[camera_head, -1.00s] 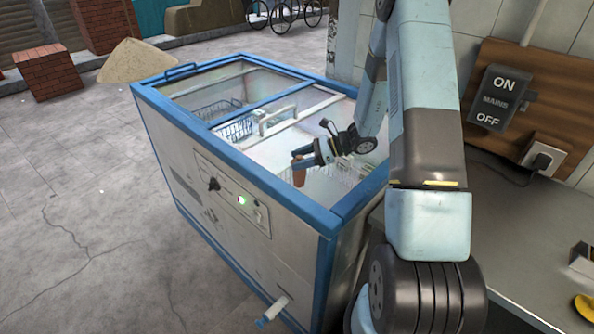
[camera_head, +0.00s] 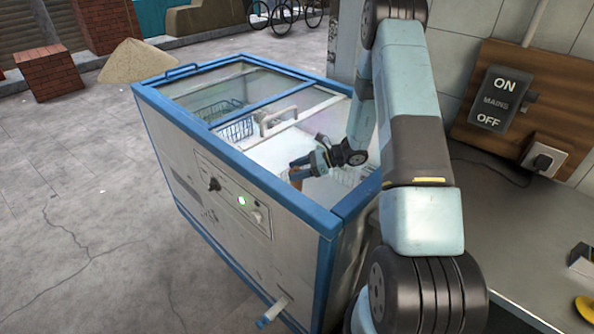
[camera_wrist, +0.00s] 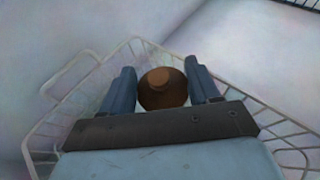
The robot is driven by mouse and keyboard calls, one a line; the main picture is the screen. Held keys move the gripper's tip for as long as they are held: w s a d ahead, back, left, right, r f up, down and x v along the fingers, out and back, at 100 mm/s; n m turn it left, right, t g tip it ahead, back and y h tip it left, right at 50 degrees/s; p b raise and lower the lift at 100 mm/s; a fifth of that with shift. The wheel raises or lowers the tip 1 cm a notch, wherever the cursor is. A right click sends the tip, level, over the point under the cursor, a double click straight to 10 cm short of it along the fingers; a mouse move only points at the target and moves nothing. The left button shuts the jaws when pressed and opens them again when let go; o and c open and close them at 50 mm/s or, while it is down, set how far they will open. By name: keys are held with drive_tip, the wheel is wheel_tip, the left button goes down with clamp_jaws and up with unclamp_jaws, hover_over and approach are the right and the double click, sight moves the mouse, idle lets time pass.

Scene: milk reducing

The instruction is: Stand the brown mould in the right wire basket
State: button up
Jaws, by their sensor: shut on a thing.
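The brown mould (camera_wrist: 162,93) is held between the two blue fingers of my gripper (camera_wrist: 163,84) in the wrist view. In the head view my gripper (camera_head: 298,168) is inside the open right part of the chest freezer, with a small part of the mould (camera_head: 295,183) showing under the fingers. The right wire basket (camera_wrist: 67,106) shows around and below the gripper in the wrist view, its white wire rim on both sides. The basket (camera_head: 346,176) is mostly hidden by my gripper in the head view. I cannot tell whether the mould touches the basket floor.
The freezer's blue front rim (camera_head: 262,178) lies close to my gripper. A sliding lid with a white handle (camera_head: 279,119) is left of the opening. Another wire basket (camera_head: 237,130) sits farther left. A dark wire edge (camera_wrist: 300,8) shows at the wrist view's top right.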

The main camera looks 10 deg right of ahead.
drive_tip(key=shift+a+f, duration=0.1)
drive_tip(key=shift+f, duration=0.45)
drive_tip(key=o, duration=1.5)
drive_tip(key=shift+c, duration=0.2)
